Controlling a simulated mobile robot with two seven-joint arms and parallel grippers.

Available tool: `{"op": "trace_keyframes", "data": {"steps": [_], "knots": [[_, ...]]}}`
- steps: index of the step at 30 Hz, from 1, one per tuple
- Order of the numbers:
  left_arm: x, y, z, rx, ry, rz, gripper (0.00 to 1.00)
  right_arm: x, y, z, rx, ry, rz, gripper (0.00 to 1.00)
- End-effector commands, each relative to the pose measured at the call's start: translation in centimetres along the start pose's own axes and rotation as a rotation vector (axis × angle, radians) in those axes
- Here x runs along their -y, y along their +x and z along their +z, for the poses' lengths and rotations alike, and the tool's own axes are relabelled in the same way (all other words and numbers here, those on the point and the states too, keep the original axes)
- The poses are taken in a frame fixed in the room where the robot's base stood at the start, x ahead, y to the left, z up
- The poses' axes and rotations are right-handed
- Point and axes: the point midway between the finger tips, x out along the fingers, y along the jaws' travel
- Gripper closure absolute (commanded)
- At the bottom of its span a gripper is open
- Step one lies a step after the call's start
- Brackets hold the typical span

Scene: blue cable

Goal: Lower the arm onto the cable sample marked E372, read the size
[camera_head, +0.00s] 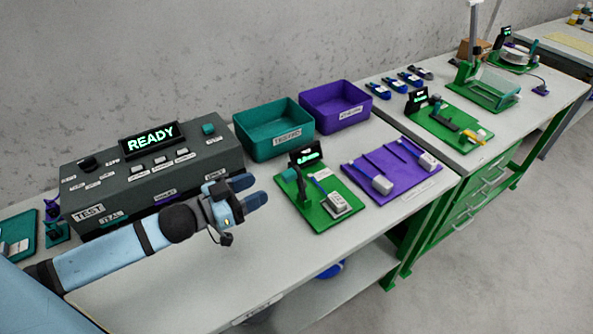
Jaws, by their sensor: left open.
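My left gripper (252,193) reaches in from the left over the near table. Its two dark blue fingers are a little apart, empty, and point right, to the left of a green gauge board (318,220). The board carries a small black display (306,156) with lit green digits too small to read and a green arm (292,175) on its left side. A blue cable sample (321,184) with a white tag (337,203) lies on the board beside the arm. The tag's marking is not legible, so I cannot tell whether it is E372. My right gripper is not in view.
A purple tray (405,196) holds two white-tagged samples. A dark tester (205,160) reading READY stands behind my gripper. Teal (262,146) and purple (320,118) bins stand behind. Another green board (440,135) is on the far table. The near table's front is clear.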

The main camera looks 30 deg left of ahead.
Motion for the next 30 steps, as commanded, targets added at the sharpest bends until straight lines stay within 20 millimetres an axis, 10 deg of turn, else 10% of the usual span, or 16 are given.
{"op": "trace_keyframes", "data": {"steps": [18, 30], "knots": [[0.1, 9.5, 0.0, -0.001, 0.002, -0.002, 0.49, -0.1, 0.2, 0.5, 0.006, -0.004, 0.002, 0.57], [0.0, 10.8, 0.1, 0.001, 0.001, -0.001, 0.49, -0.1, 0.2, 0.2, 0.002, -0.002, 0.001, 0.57]]}}
